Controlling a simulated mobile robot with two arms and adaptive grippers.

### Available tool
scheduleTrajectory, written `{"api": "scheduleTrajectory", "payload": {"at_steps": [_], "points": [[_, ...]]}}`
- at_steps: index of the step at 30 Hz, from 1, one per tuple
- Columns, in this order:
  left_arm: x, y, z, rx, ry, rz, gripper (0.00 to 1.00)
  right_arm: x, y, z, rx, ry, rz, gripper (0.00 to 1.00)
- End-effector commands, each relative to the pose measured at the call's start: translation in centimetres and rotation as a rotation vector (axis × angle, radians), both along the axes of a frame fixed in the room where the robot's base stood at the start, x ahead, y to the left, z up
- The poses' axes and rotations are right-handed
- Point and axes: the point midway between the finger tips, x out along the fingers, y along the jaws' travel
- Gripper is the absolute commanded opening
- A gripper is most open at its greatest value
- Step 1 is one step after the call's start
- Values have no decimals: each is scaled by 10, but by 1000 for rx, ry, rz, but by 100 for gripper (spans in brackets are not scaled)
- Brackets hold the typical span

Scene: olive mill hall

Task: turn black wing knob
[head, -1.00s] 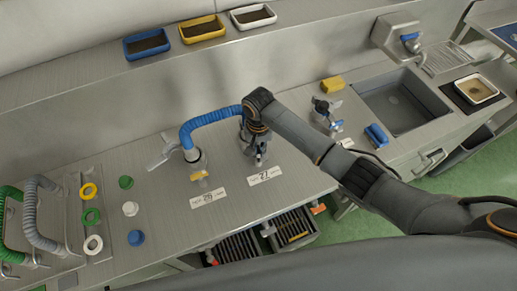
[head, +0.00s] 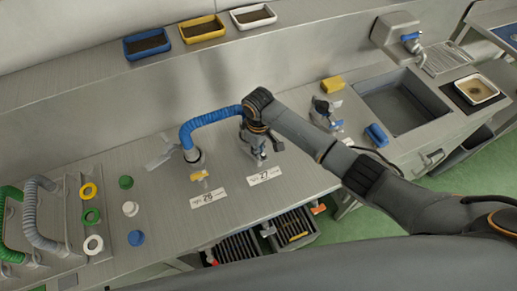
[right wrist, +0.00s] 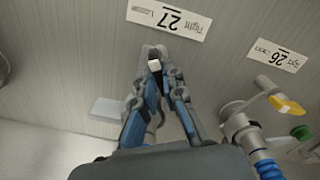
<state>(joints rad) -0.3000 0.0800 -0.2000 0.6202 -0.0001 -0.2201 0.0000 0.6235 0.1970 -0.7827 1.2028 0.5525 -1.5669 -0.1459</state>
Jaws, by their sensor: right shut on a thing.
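My right gripper (head: 257,150) is over the fixture beside the "27" label (head: 264,176). In the right wrist view its blue-lined fingers (right wrist: 156,72) close together on a small dark piece with a pale end, which I take to be the black wing knob (right wrist: 151,50). The fingers and wrist hide most of the knob and the fixture under it. The "27" label (right wrist: 168,17) lies just beyond the fingertips. My left gripper is not in view.
A yellow wing knob (head: 198,176) and the "26" label (head: 208,198) are left of my gripper, with a blue hose (head: 205,122) close by. Another fixture (head: 325,112) stands to the right, before the sink (head: 402,100). Coloured caps lie at left.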

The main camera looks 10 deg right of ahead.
Motion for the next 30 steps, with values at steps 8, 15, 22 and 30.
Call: {"api": "scheduleTrajectory", "payload": {"at_steps": [8, 15, 22, 30], "points": [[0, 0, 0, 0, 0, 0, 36, 2, 0, 1, 0, -4, 261, 0], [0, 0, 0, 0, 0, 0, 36, 1, -1, 1, -1, -4, 489, 0], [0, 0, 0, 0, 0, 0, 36, 2, 0, 2, -1, -6, 697, 0], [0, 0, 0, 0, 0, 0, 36, 2, 0, 1, 0, -4, 887, 0]]}}
